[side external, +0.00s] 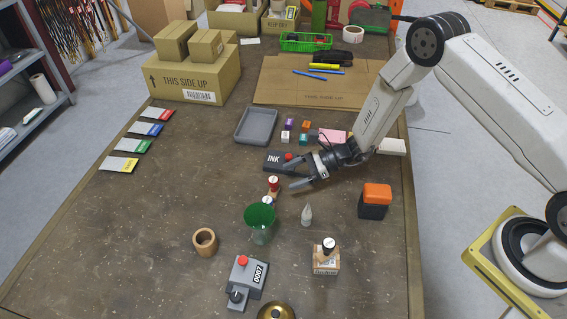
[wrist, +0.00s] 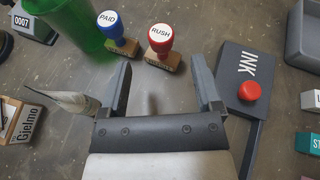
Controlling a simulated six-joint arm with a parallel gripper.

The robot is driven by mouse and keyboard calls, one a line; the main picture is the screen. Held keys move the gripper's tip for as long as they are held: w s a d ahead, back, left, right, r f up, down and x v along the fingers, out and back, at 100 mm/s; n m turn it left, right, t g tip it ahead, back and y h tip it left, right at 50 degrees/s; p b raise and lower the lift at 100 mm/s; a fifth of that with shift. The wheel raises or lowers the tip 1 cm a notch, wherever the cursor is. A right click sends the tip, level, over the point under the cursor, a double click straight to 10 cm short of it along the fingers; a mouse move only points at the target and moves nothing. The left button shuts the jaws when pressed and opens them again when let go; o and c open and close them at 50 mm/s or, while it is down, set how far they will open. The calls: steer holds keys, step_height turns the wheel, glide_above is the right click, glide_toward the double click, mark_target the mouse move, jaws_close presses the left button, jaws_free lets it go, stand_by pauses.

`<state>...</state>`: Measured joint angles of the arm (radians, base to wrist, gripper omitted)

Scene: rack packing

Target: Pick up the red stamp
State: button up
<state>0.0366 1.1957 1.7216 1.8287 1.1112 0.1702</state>
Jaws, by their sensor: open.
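The red stamp (wrist: 160,40) has a red knob with a white cap reading RUSH and a wooden base. In the wrist view it stands upright just beyond my gripper (wrist: 163,75), nearly centred between the fingertips. My gripper is open and empty, and its fingers do not touch the stamp. In the side external view the red stamp (side external: 273,186) stands at the tips of my gripper (side external: 284,174). A blue stamp (wrist: 115,32) marked PAID stands close to its left in the wrist view.
A green cup (side external: 260,222) stands near the blue stamp. The INK pad (side external: 272,161) with a red knob lies beside my gripper. A white cone-tipped bottle (side external: 306,215), a wooden ring cup (side external: 205,241) and an orange-topped block (side external: 375,201) stand around. The table's left middle is clear.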

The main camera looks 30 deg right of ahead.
mark_target(274, 187)
steer(key=shift+x, duration=3.85)
steer(key=shift+w+r, duration=0.15)
jaws_close()
